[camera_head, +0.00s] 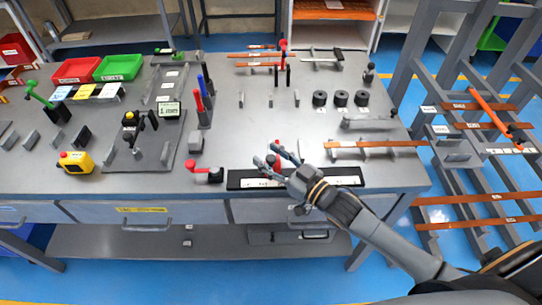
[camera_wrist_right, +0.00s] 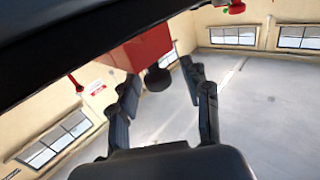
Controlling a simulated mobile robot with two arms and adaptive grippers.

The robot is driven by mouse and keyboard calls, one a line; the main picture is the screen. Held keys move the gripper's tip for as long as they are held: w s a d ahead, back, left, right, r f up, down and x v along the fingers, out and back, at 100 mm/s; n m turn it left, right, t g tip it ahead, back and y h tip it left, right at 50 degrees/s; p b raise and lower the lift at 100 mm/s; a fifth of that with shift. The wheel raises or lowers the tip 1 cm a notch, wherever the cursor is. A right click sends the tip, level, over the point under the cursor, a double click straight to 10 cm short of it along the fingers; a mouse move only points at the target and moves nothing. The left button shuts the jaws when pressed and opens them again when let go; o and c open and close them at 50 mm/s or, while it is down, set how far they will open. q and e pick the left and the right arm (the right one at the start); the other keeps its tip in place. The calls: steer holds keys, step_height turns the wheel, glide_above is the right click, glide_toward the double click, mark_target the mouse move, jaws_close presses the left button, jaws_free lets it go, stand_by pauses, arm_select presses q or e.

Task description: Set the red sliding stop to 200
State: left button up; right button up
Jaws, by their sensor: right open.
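A black rail (camera_head: 340,181) with pale scale markings lies along the front edge of the workbench. The red sliding stop (camera_head: 272,161) is on this rail, partly hidden by my right gripper (camera_head: 269,157). In the right wrist view, the red stop (camera_wrist_right: 148,45) with a dark round knob (camera_wrist_right: 157,78) shows beneath a dark bar. There the fingers of my right gripper (camera_wrist_right: 160,76) are spread, one on each side of the knob, with gaps visible. The scale numbers are too small to read. My left gripper is not in view.
A red-handled clamp (camera_head: 205,172) stands at the rail's left end. A copper bar (camera_head: 372,144) lies on supports behind its right part. Black cylinders (camera_head: 340,99) and upright red and blue handles (camera_head: 198,100) stand farther back. A yellow control box (camera_head: 76,162) is at left.

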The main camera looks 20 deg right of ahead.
jaws_close()
steer(key=shift+p, duration=0.45)
steer(key=shift+d+f, duration=0.1)
jaws_free()
steer(key=v, duration=1.2)
